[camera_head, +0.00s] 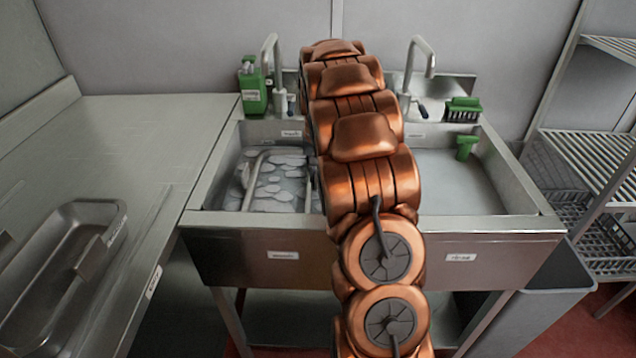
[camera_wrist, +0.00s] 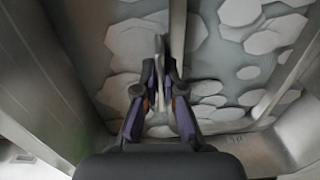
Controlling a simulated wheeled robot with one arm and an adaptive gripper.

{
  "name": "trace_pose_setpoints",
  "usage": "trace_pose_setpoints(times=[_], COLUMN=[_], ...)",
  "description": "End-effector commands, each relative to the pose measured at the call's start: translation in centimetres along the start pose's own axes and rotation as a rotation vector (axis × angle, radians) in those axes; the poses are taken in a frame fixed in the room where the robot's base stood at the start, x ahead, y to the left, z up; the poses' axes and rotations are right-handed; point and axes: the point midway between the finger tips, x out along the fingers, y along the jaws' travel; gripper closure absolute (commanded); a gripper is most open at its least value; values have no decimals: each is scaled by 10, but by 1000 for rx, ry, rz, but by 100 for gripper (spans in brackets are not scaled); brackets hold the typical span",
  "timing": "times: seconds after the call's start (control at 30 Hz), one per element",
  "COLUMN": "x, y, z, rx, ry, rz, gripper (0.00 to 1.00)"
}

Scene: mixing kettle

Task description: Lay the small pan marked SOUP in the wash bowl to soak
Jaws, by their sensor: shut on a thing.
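The wash bowl appears to be the left sink basin (camera_head: 210,182), which holds water with pale foam patches; its front label is too small to read. My gripper (camera_wrist: 160,88) is over the foamy water and shut on a thin metal edge. A grey metal rim (camera_head: 247,183) shows in that basin in the head view. I take it for the small pan, held at its edge (camera_wrist: 177,30). Its SOUP mark is not visible. My copper arm hides part of the basin, and I cannot tell whether the pan touches the bottom.
The right basin (camera_head: 455,185) looks empty of foam. A green bottle (camera_head: 252,92), two taps, a green brush (camera_head: 463,108) and a green-handled tool (camera_head: 466,147) stand around the sink. Another metal pan (camera_head: 95,212) lies on the left bench. A wire rack (camera_head: 590,160) stands right.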

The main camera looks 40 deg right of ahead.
Motion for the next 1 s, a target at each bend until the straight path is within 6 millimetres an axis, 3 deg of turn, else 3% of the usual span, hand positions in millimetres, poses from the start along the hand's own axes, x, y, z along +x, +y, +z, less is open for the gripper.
trace_pose_setpoints(times=[0.3, 0.7, 0.73, 1.0], x=[36, 41, 41, 41], y=[3, 3, 3, 3], z=[1, -1, -1, -1], rx=[4, 4, 4, 4], ry=[-3, 2, 2, 2], rz=[1, 0, 0, 1], gripper=[100, 100, 91, 67])
